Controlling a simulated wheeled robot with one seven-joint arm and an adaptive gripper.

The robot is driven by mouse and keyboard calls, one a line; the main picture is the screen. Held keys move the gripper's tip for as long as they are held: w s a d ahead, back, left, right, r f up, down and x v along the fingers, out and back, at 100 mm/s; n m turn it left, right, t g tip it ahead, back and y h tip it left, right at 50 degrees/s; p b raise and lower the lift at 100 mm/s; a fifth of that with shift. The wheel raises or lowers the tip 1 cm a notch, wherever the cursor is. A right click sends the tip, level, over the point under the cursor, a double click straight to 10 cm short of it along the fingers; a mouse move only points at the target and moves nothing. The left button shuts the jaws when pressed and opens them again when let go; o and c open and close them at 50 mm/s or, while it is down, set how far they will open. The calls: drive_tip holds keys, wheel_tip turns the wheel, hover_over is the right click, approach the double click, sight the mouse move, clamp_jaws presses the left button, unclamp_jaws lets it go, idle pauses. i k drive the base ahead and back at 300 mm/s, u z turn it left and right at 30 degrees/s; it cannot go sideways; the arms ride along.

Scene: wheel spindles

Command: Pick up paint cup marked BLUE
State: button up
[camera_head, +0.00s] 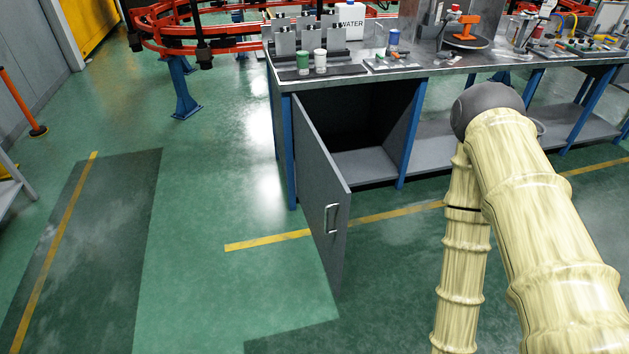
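A small blue cup (393,38) stands upright on the workbench top (345,55), right of the white water container. Any lettering on it is too small to read. A green cup (303,62) and a white cup (320,61) stand side by side on a dark mat near the bench's left front corner. My arm, pale and bamboo-like, fills the right side of the picture, with its dark joint in front of the bench. My gripper is out of the picture, so its state is hidden.
A grey cabinet door (320,185) hangs open below the bench, jutting toward me. A container marked WATER (349,24) and an orange tool (465,28) on a round stand are on the bench. Orange-red rails (160,48) stand behind left.

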sight(394, 34)
drive_tip(key=z, duration=0.45)
drive_tip(key=k, duration=1.1)
drive_tip(key=z, duration=1.05)
drive_tip(key=i, duration=3.45)
drive_tip(key=u, duration=0.65)
drive_tip(key=i, duration=1.15)
drive_tip(key=u, duration=1.9)
drive_tip(key=i, duration=0.9)
drive_tip(key=u, duration=0.65)
